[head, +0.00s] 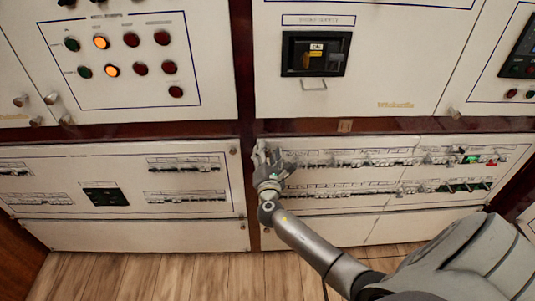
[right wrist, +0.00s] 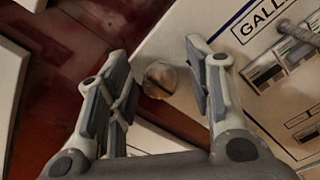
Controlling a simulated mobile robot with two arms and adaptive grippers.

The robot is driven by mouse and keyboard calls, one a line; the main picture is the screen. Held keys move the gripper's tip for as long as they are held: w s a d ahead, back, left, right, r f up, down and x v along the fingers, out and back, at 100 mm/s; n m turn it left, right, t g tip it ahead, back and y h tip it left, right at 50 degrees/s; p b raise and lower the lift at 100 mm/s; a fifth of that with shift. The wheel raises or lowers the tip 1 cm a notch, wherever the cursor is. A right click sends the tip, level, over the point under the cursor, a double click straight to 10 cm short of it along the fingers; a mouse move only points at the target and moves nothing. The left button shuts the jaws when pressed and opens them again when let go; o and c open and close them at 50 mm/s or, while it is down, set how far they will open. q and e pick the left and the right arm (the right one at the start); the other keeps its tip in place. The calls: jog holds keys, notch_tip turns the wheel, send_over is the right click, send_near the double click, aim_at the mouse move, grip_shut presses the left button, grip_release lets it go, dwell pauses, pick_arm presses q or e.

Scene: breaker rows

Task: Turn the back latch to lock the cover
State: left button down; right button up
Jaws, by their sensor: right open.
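In the right wrist view a round metal latch (right wrist: 160,80) with a slot across its face sits at the corner of the white cover (right wrist: 180,45). My right gripper (right wrist: 157,56) is open, with one finger on each side of the latch; I cannot tell whether either finger touches it. In the head view my right gripper (head: 267,155) is at the upper left corner of the lower right cover (head: 330,232), and it hides the latch there. My left gripper is in neither view.
Breaker rows (head: 345,188) run across the lower right panel, close right of the gripper. Small round knobs (head: 233,150) sit at the edge of the lower left panel (head: 120,212). Above are a panel of lamps (head: 130,60) and a dark switch unit (head: 316,54). The wooden floor (head: 170,278) is clear.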

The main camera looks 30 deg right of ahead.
jog(key=v, duration=1.2)
jog(key=shift+f, duration=0.1)
